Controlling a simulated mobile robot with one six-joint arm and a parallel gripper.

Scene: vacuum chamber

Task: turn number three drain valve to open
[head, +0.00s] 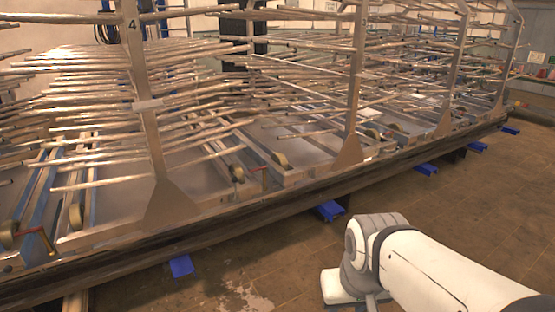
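I cannot make out a valve marked three. At the far left, low on the rack frame, a small red-tipped handle (32,231) sticks out beside a round wheel (8,234). My gripper's fingers are not visible.
A long metal rack with many rods (190,100) fills the left and middle. One upright post (150,125) bears the number 4. A dark rail (230,212) runs along its front edge. Blue blocks (330,210) stick out below. The brown floor (440,205) at right is clear.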

